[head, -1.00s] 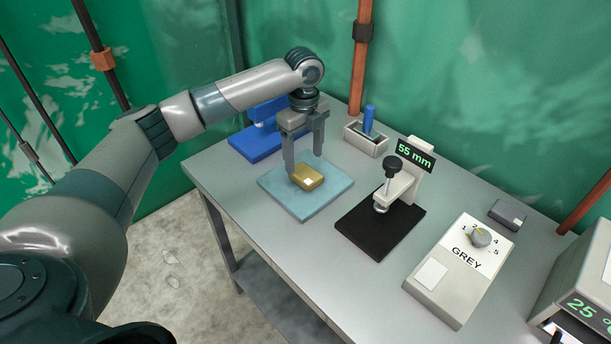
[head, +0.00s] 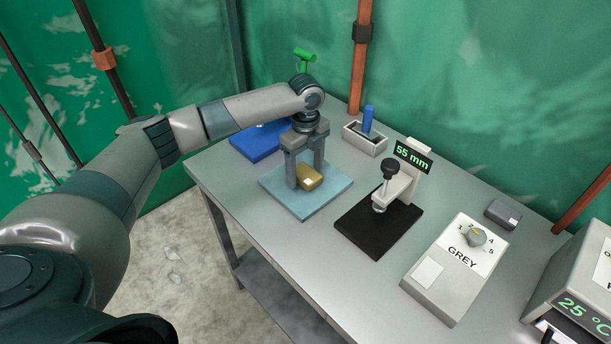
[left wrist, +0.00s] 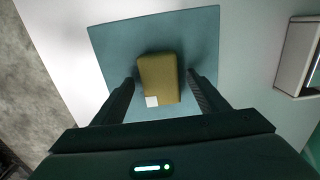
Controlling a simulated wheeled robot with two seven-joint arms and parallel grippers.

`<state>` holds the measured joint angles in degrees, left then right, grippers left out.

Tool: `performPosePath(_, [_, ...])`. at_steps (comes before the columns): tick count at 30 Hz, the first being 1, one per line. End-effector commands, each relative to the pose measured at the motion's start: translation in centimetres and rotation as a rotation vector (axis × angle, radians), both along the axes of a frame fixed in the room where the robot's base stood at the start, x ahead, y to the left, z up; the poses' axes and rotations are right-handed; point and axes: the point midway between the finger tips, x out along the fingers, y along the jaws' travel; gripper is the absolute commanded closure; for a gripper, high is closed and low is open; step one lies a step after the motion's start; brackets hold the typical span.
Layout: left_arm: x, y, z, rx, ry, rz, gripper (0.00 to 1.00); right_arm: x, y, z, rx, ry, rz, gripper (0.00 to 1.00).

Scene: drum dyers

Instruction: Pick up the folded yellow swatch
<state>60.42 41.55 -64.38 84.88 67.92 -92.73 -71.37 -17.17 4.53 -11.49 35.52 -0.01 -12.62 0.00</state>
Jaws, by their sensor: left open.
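The folded yellow swatch (head: 309,178) lies on a light blue mat (head: 306,206) on the table. It has a small white label on one corner. My left gripper (head: 304,182) is open, pointing down, with its fingers low around the swatch. In the left wrist view the swatch (left wrist: 159,79) lies just beyond and between the two open fingertips (left wrist: 160,85), with a gap on each side. The mat shows there too (left wrist: 112,45). My right gripper is not in view.
A black-based gauge reading 55 mm (head: 378,224) stands right of the mat. A GREY dial box (head: 440,285), a small grey block (head: 503,214) and a tray with a blue-handled tool (head: 365,140) share the table. A blue stand (head: 258,143) is behind the gripper.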

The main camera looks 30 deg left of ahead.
Motion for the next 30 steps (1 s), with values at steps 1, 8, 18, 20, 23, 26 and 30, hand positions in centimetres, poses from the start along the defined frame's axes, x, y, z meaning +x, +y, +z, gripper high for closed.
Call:
performPosePath(1, [0.0,0.0,0.0,0.0,0.0,0.0,0.35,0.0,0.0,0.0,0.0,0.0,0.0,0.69])
performPosePath(8, [0.0,0.0,0.0,0.0,0.0,0.0,0.77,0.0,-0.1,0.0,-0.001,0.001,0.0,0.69])
performPosePath(18, [0.0,0.0,0.3,0.0,-0.001,0.0,0.77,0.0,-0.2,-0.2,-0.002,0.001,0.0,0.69])
performPosePath(20, [0.0,0.0,0.6,0.001,-0.001,0.0,0.77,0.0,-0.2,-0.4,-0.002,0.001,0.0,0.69])
performPosePath(23, [0.1,0.0,1.4,0.0,-0.004,-0.001,0.77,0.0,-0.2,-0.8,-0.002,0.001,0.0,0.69])
performPosePath(26, [0.1,-0.1,2.7,-0.001,-0.004,-0.001,0.77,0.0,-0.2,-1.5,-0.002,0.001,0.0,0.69])
performPosePath(30, [0.0,-1.4,4.5,-0.003,-0.003,-0.005,0.77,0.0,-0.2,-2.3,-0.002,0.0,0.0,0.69])
